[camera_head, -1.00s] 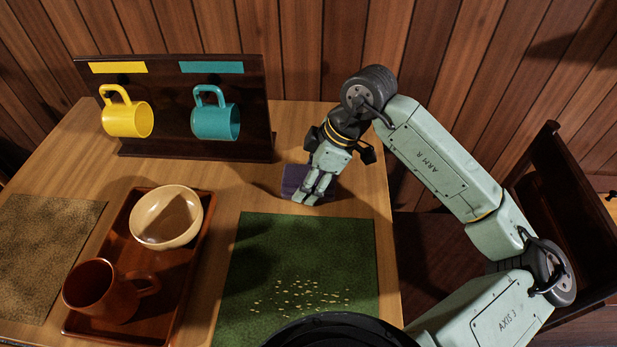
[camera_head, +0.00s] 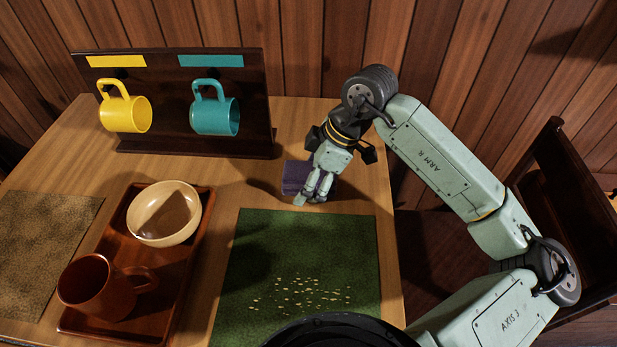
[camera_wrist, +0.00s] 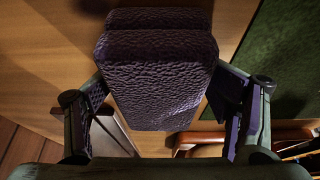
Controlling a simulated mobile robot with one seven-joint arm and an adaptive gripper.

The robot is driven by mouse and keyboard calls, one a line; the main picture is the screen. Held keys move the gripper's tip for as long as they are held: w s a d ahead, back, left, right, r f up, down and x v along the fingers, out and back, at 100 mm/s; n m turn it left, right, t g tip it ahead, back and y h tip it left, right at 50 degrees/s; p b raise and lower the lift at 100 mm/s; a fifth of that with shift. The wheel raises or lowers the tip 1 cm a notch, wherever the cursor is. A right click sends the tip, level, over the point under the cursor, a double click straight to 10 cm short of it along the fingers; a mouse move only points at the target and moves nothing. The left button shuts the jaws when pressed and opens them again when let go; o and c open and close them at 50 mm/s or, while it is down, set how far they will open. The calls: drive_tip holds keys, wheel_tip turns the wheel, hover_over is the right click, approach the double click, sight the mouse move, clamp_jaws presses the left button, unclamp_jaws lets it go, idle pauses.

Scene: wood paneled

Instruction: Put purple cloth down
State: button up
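The purple cloth (camera_head: 293,176) is a folded, textured bundle on the bare wood between the mug rack and the green mat. My gripper (camera_head: 313,199) is low over it, pointing down, and hides part of it. In the wrist view the cloth (camera_wrist: 160,75) fills the middle, between the two fingers of my gripper (camera_wrist: 165,100). The fingers are spread, one on each side of the cloth. The right finger stands slightly apart from it; the left one is close to its edge.
A green mat (camera_head: 300,245) with pale crumbs lies in front. A tray (camera_head: 185,270) at left holds a cream bowl (camera_head: 164,213) and a brown mug (camera_head: 97,288). A dark rack (camera_head: 160,110) with yellow (camera_head: 126,108) and teal (camera_head: 214,109) mugs stands behind. The table's right edge is near.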

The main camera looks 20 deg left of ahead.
drive_tip(key=shift+r+p, duration=0.5)
drive_tip(key=shift+p, duration=0.05)
drive_tip(key=b+v, duration=0.1)
drive_tip(key=v, duration=1.1)
drive_tip(key=shift+r+b, duration=0.2)
drive_tip(key=shift+b, duration=0.2)
